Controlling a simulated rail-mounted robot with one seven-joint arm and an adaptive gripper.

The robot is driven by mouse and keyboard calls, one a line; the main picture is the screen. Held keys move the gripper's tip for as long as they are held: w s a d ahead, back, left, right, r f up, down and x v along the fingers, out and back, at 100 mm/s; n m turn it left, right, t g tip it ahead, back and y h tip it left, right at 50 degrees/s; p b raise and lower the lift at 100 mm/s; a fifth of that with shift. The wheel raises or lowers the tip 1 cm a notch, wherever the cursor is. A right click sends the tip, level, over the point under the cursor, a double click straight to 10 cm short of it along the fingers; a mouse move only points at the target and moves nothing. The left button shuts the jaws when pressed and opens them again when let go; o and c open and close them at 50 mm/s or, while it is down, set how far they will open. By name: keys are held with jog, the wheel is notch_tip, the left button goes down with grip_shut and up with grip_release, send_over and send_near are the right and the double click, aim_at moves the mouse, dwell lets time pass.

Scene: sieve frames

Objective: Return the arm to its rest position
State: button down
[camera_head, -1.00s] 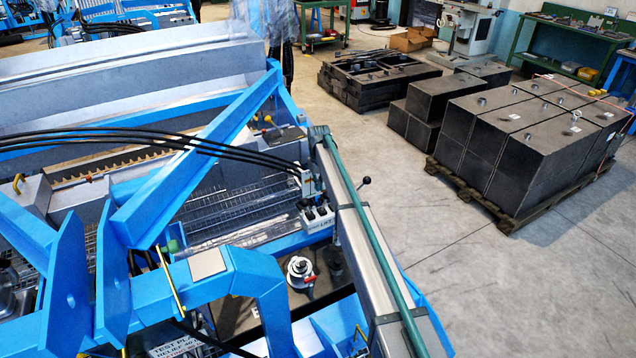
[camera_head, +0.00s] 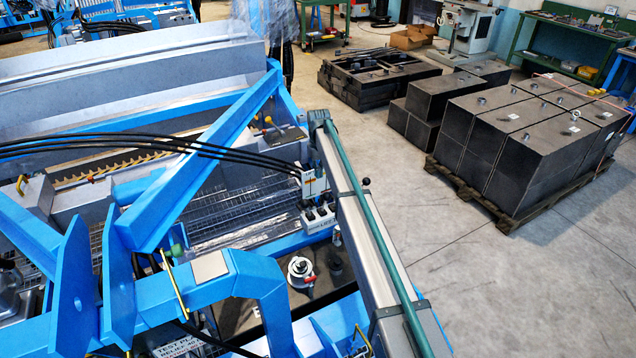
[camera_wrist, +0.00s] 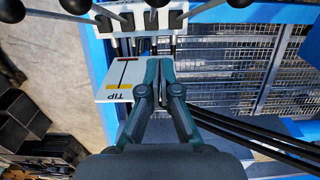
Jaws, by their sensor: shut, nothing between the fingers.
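My gripper (camera_wrist: 160,80) shows in the wrist view with its teal fingers together and nothing between them. It points toward a white control box (camera_wrist: 122,80) marked "TIP", with a red and yellow label. In this view the fingertips overlap the box's right side; I cannot tell whether they touch it. Several levers with black knobs (camera_wrist: 75,5) stand just beyond. The same white box (camera_head: 314,181) and lever bank (camera_head: 318,219) show in the head view. I cannot make out my gripper there.
A blue steel frame (camera_head: 205,180) with black hoses (camera_head: 110,135) crosses the left and middle. Black hoses (camera_wrist: 250,130) also run right of the fingers over the metal grating (camera_wrist: 225,65). Dark blocks (camera_head: 535,150) stand on a pallet at right, with open floor (camera_head: 480,270) before them.

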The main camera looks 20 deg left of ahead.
jog(key=s+d+f+m, duration=0.1)
jog(key=s+d+f, duration=0.3)
jog(key=d, duration=0.6)
jog(key=s+d+f+m, duration=0.2)
jog(key=s+d+f, duration=0.15)
jog(key=d, duration=0.65)
jog(key=s+d+f+m, duration=0.1)
jog(key=s+d+f, duration=0.25)
jog(key=d, duration=0.65)
jog(key=s+d+f+m, duration=0.2)
jog(key=s+d+m, duration=0.1)
jog(key=s+d, duration=0.9)
jog(key=s+d+f+m, duration=0.2)
jog(key=s+d, duration=1)
jog(key=s+f+g, duration=0.2)
jog(key=s+f, duration=0.4)
jog(key=s, duration=0.5)
jog(key=s+d+f+g+b, duration=0.1)
jog(key=s+f+g, duration=0.1)
jog(key=s+f, duration=0.5)
jog(key=s+f+m+g, duration=0.1)
jog(key=s+f, duration=0.6)
jog(key=s, duration=0.7)
jog(key=shift+s+d+g, duration=0.3)
jog(key=shift+s+g, duration=0.05)
jog(key=shift+g, duration=0.55)
